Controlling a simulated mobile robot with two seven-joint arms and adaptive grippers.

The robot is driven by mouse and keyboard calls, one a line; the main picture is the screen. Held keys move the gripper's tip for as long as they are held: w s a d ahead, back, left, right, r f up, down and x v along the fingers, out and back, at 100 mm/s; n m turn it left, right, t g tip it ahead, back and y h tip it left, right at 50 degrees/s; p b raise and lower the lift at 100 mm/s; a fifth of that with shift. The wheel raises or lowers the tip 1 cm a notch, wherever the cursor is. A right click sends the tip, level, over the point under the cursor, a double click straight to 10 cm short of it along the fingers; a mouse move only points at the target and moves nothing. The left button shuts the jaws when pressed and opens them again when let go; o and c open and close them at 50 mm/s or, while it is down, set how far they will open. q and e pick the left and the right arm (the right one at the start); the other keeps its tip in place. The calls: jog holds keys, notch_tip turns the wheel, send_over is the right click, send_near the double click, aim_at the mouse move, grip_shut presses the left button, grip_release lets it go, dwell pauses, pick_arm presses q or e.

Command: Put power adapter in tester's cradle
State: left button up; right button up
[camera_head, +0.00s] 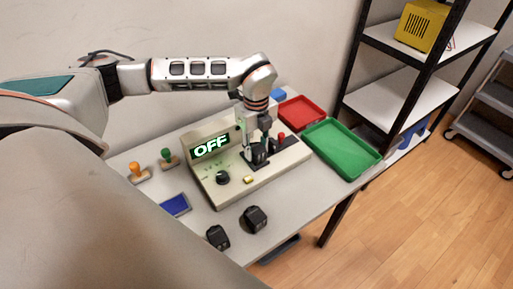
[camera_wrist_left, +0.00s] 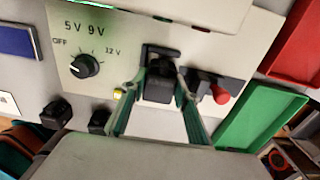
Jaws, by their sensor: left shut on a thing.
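The tester (camera_head: 225,180) is a beige console on the table with a lit "OFF" display (camera_head: 210,146), a black dial (camera_head: 222,178) and a yellow button (camera_head: 248,180). My left gripper (camera_head: 257,148) points down over the tester's black cradle (camera_wrist_left: 162,50). It is shut on a black power adapter (camera_wrist_left: 159,88), which also shows between the fingers in the head view (camera_head: 260,155). The adapter is at the cradle; I cannot tell whether it is fully seated. A red-knobbed lever (camera_head: 281,136) stands beside the cradle. My right gripper is out of view.
Two other black adapters (camera_head: 255,219) (camera_head: 217,237) lie at the table's front. A green tray (camera_head: 342,148) and red tray (camera_head: 302,111) lie to the right. Two stamps (camera_head: 138,171) (camera_head: 168,157) and a blue pad (camera_head: 175,205) are at the left. A shelf (camera_head: 402,88) stands behind.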

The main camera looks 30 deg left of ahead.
aim_at(256, 148)
pick_arm(q)
jog(key=shift+f, duration=0.1)
jog(key=o, duration=1.2)
notch_tip(256, 148, up, 12)
jog(key=shift+r, duration=0.15)
jog(key=shift+s+d, duration=0.1)
jog(key=shift+s, duration=0.05)
